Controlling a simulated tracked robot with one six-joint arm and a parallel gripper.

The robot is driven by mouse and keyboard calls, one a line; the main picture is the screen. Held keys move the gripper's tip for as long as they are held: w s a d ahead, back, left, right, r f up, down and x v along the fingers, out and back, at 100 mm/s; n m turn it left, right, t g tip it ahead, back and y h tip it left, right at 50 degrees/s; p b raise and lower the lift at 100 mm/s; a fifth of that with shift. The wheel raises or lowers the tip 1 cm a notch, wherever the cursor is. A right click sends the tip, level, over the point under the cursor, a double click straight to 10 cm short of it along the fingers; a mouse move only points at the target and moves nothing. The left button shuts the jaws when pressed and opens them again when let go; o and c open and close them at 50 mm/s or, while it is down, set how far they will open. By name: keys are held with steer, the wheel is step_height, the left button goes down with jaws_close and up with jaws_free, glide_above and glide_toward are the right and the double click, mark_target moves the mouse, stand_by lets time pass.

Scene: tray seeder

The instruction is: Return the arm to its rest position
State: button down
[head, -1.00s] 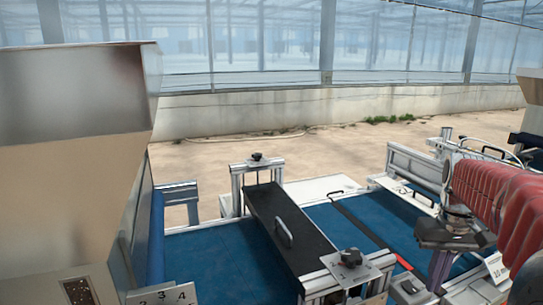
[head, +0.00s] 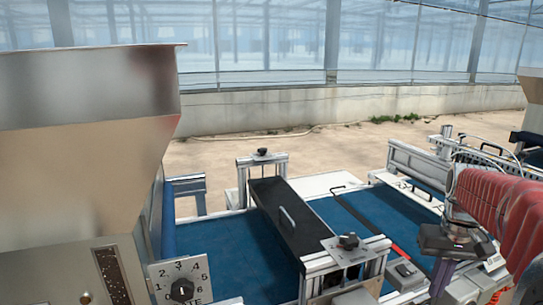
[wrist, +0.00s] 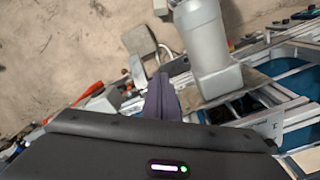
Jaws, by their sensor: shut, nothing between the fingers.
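My arm in its red ribbed sleeve comes in at the right edge of the head view. My gripper (head: 440,278) hangs below the dark wrist block, fingers pointing down, beside the right part of the seeder. In the wrist view its fingers (wrist: 162,97) are together and empty. Part of the gripper's surroundings in the head view is hidden by the wrist and sleeve.
The seeder's blue belt (head: 222,248) runs across the front, with a black cover with a handle (head: 291,222) over it. A large metal hopper (head: 85,160) fills the left, with a numbered dial (head: 182,289) below. Sandy floor and a low wall lie behind.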

steer(key=s+a+n+t, duration=0.1)
steer(key=s+a+t, duration=0.1)
steer(key=s+a, duration=0.5)
steer(key=s+a+n+t, duration=0.2)
steer(key=s+a, duration=0.5)
steer(key=a, duration=0.7)
steer(key=shift+s+a+t, duration=0.3)
steer(key=shift+s+t, duration=0.1)
steer(key=shift+t, duration=0.2)
steer(key=shift+r, duration=0.1)
